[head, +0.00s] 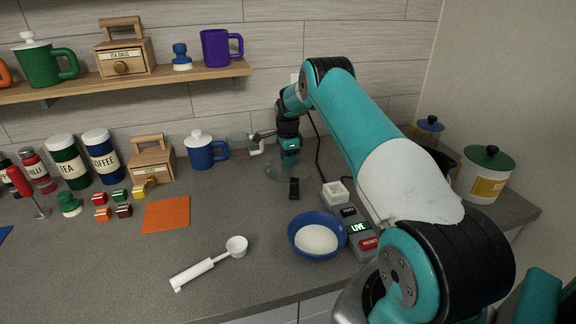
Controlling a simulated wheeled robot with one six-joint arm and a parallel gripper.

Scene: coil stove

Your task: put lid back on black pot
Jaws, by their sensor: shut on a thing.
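My gripper (290,158) is at the back of the counter, pointing down. It is shut on what looks like a clear glass lid (274,172), a faint round shape just below and around the fingertips. The grip itself is too small to see well, and I cannot tell whether the lid touches the counter. A dark rounded edge, likely the black pot (449,161), shows at the right behind my arm. My arm hides most of it, so its opening cannot be seen. The gripper is well to the left of it.
A small black object (294,188) lies before the gripper. A blue bowl (297,241) with white contents and a scale (362,256) stand nearer. A white canister with green lid (483,182) is at right, a blue-lidded jar (429,127) behind.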

